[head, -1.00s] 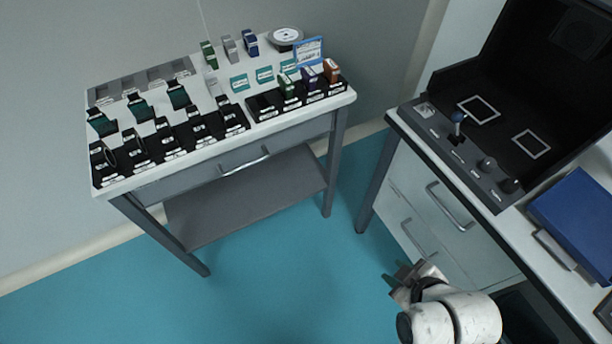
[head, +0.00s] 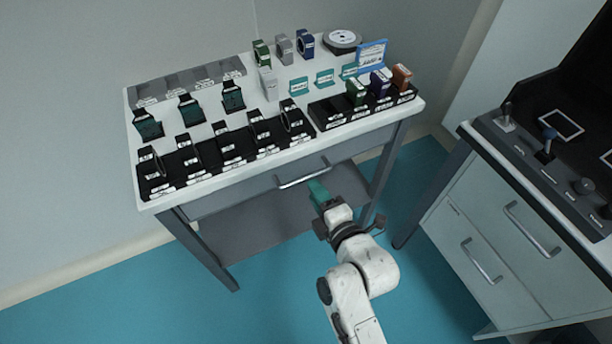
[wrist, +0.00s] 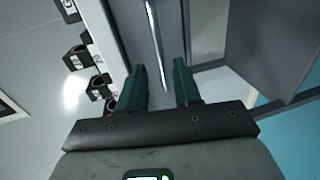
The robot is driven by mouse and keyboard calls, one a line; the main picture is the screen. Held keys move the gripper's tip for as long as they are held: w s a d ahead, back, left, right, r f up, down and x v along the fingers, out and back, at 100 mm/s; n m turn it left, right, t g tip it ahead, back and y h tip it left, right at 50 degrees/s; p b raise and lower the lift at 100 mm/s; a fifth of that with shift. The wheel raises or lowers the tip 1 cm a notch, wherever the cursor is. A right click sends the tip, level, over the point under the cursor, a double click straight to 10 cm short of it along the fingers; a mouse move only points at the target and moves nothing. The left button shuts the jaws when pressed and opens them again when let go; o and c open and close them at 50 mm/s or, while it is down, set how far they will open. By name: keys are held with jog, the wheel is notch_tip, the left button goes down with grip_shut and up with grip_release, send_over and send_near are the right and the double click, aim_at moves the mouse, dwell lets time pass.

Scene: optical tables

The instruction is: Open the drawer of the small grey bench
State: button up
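The small grey bench (head: 290,157) stands against the wall in the head view, with a shut drawer (head: 240,195) under its white top. The drawer has a silver bar handle (head: 303,177). My gripper (head: 317,187) is just in front of and slightly below the handle's right part. The handle (wrist: 156,45) runs lengthwise ahead, between the lines of the fingers, and does not appear held. Whether a finger touches it I cannot tell.
The bench top carries black trays (head: 225,150) of mounted optics, several small posts and a grey reel (head: 342,40). A lower shelf (head: 265,225) lies under the drawer. A second bench with drawers (head: 490,235) stands at the right. Blue floor (head: 270,285) is open in front.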

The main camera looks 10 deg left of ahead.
aim_at(306, 177)
jog(key=shift+x, duration=3.15)
grip_shut()
